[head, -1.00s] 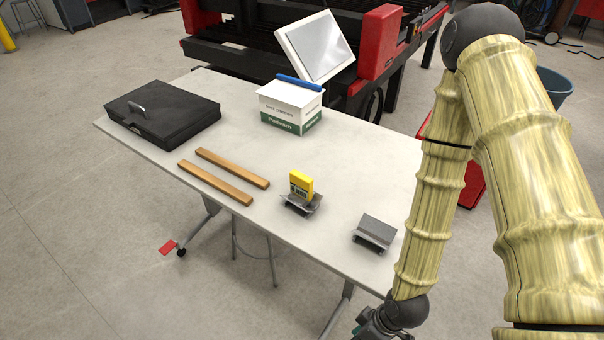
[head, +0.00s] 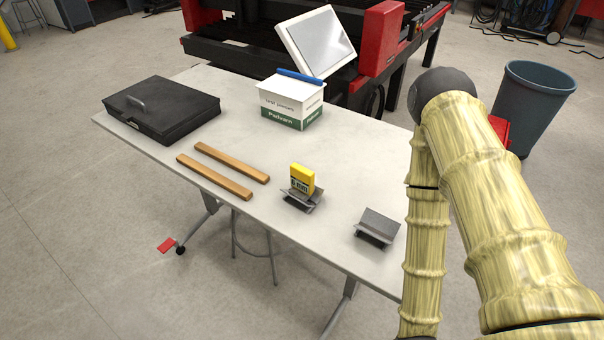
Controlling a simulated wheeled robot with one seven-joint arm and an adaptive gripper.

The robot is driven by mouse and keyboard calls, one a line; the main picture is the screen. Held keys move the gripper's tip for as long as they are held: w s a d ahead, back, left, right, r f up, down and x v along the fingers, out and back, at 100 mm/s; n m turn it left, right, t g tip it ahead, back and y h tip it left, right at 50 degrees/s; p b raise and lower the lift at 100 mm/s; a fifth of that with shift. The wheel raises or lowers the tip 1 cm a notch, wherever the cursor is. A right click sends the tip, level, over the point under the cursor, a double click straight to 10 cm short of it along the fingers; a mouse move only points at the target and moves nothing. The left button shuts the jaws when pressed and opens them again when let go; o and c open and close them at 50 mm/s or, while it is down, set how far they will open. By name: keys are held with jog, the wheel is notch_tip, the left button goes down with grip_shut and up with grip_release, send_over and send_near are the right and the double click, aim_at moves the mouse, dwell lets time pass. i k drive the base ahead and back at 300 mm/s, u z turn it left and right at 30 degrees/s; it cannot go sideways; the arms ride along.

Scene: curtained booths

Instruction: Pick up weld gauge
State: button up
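A small yellow piece with a dark label reading "mm" (head: 302,179) stands upright in a grey metal holder (head: 300,199) near the table's front edge. It looks like the weld gauge. A second grey holder (head: 378,226) stands to its right with nothing seen in it. My gripper is out of the picture; only my arm shows, at the right, running down past the bottom edge.
The pale table (head: 225,125) also bears a black case (head: 165,112), two wooden strips (head: 222,171) and a white-green box (head: 291,103) with a blue bar (head: 300,76) on top. A grey bin (head: 533,105) stands beyond my arm. The table between box and holders is clear.

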aim_at(302, 179)
jog(key=z, duration=1.05)
jog(key=k, duration=0.35)
jog(key=u, duration=0.95)
